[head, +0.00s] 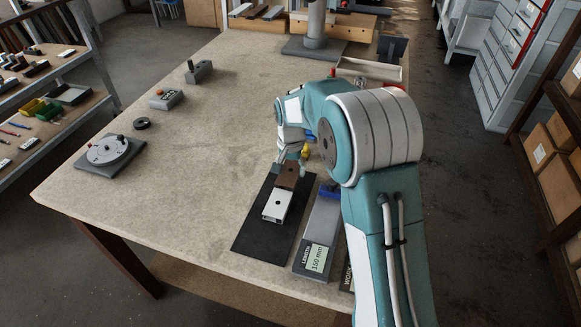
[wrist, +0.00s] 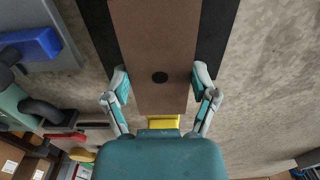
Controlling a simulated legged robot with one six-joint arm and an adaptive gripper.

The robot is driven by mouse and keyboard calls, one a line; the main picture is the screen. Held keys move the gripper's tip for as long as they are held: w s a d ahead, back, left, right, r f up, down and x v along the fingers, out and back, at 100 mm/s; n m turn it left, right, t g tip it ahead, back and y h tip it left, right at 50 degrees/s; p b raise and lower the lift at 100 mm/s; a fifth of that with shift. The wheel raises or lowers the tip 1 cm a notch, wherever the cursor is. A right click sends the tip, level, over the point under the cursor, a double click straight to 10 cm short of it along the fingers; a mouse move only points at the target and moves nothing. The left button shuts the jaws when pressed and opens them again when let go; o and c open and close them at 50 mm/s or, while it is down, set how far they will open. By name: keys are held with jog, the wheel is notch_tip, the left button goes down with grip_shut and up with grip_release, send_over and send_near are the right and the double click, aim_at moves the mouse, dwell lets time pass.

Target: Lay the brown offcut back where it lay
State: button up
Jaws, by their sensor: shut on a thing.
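The brown offcut (head: 287,177) is at the far end of the dark mat (head: 252,232), just beyond a white profile piece (head: 276,207). In the wrist view the brown offcut (wrist: 155,45) is long and flat with a dark round hole, and the dark mat (wrist: 217,30) shows on both sides of it. My gripper (wrist: 161,84) has a finger on each long edge of the offcut and is shut on it. In the head view my gripper (head: 293,160) partly hides its far end. I cannot tell whether the offcut touches the mat.
A grey length gauge (head: 320,225) reading 150 mm, with a blue part (head: 331,190), stands close right of the mat. A round dial device (head: 109,151), a black ring (head: 142,123) and small boxes lie left. The table (head: 200,170) between is clear.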

jog(key=shift+f, duration=0.25)
jog(key=o, duration=1.1)
jog(key=shift+o, duration=0.2)
notch_tip(320, 180, up, 12)
jog(key=s+d+r+n+t, duration=0.1)
jog(key=s+d+r, duration=0.2)
jog(key=s+r, duration=0.4)
jog(key=s+d+n+t, duration=0.1)
jog(key=s+d+t, duration=0.1)
jog(key=s, duration=1)
jog(key=s+d+n+t, duration=0.2)
jog(key=s+d, duration=0.3)
jog(key=s, duration=0.7)
jog(key=shift+s+r+n+t, duration=0.25)
jog(key=shift+s+n+t, duration=0.05)
